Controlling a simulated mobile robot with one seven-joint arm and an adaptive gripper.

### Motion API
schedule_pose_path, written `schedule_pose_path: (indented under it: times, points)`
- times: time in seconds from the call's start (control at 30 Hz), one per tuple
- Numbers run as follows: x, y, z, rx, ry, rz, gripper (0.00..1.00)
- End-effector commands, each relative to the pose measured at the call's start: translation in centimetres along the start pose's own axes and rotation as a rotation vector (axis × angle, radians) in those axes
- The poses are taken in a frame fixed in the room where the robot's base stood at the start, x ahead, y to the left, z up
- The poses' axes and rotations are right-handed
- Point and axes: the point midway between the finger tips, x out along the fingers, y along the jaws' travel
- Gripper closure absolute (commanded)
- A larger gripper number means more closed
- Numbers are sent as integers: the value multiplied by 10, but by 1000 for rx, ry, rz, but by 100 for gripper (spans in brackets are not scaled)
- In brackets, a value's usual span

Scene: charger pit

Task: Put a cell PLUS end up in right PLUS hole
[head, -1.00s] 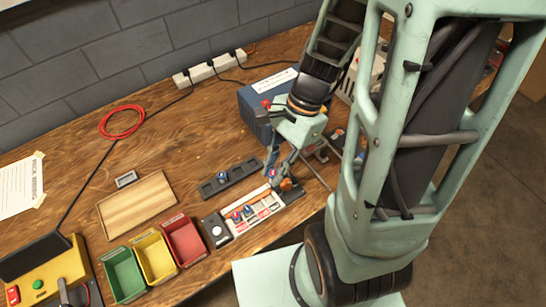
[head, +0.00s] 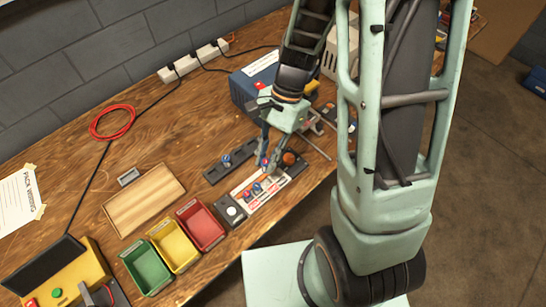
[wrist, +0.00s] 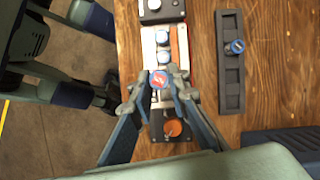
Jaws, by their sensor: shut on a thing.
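My gripper (wrist: 160,82) is shut on a cell (wrist: 158,78) whose upward face is red with a pale mark. It holds the cell over the charger (wrist: 148,46), at the end of the row nearest the orange knob. Two cells with blue-and-white tops, one (wrist: 162,37) and another (wrist: 163,58), stand in the charger beside it. In the head view my gripper (head: 268,168) is over the right part of the charger (head: 240,203). Whether the held cell is in a hole or above it cannot be told; the fingers hide its lower part.
A dark rack (wrist: 230,88) with one blue-topped cell (wrist: 236,47) lies alongside the charger. The orange knob (head: 290,158) is at the charger's right end. Red (head: 202,224), yellow (head: 173,244) and green (head: 147,268) bins stand left. A blue box (head: 243,92) stands behind.

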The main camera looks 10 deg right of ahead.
Motion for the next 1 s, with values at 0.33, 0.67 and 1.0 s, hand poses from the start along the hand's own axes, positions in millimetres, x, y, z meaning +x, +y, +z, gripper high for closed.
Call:
schedule_pose_path:
  times: [0.33, 0.67, 1.0]
  points:
    - [7, -2, -2, -9, -1, 4, 100]
    - [24, -2, -9, -8, -1, 4, 100]
    - [43, -2, -17, -8, -1, 4, 100]
